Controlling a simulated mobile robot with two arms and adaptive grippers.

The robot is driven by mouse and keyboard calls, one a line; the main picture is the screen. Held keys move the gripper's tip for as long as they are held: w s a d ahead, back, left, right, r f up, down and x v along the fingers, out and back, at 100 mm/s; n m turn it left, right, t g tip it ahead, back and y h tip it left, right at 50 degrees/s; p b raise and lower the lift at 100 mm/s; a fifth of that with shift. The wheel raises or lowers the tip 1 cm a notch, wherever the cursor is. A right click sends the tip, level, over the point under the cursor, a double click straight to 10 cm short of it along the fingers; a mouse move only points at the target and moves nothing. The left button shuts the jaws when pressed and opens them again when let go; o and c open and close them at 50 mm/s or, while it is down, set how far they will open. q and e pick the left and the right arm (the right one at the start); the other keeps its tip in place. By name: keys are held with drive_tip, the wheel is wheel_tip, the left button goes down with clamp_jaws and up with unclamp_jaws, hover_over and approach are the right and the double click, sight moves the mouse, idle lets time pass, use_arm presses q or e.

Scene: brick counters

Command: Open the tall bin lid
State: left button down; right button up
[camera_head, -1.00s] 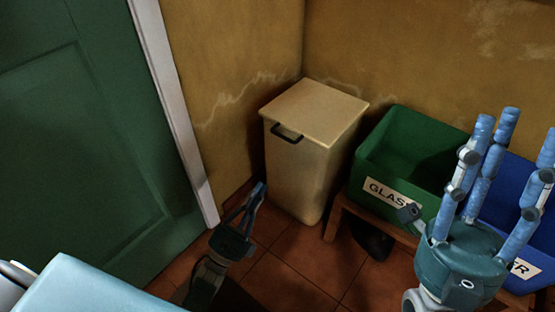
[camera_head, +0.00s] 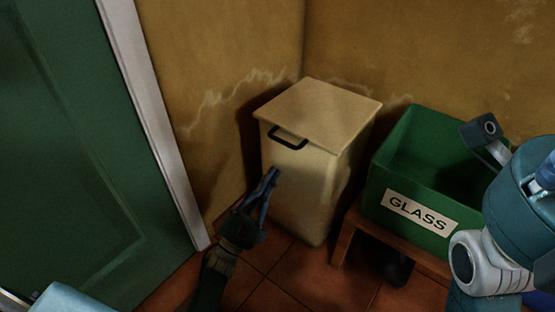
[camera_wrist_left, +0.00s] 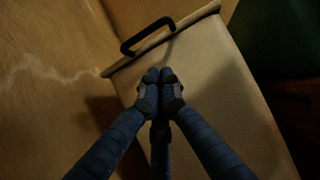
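The tall cream bin (camera_head: 305,195) stands in the corner with its flat lid (camera_head: 318,108) closed. A black handle (camera_head: 288,143) is on the lid's front edge; the handle (camera_wrist_left: 145,34) also shows in the left wrist view. My left gripper (camera_head: 272,172) is in front of the bin, below the handle. In the left wrist view, its blue fingertips (camera_wrist_left: 160,75) are together with nothing between them, and the handle lies beyond them, apart. My right gripper (camera_head: 540,185) is at the right edge, mostly cut off, its fingertips out of view.
A green crate labelled GLASS (camera_head: 411,235) sits on a low wooden stand (camera_head: 343,239) just right of the bin. A green door (camera_head: 70,150) with a pale frame is at the left. Tiled floor (camera_head: 290,280) shows in front of the bin.

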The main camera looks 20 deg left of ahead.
use_arm(q)
drive_tip(key=r, duration=0.1)
drive_tip(key=w+r, duration=0.1)
drive_tip(key=r, duration=0.1)
drive_tip(key=w+r, duration=0.1)
drive_tip(key=r, duration=0.1)
drive_tip(key=shift+w+d, duration=0.2)
drive_tip(key=shift+d, duration=0.2)
drive_tip(key=shift+r, duration=0.1)
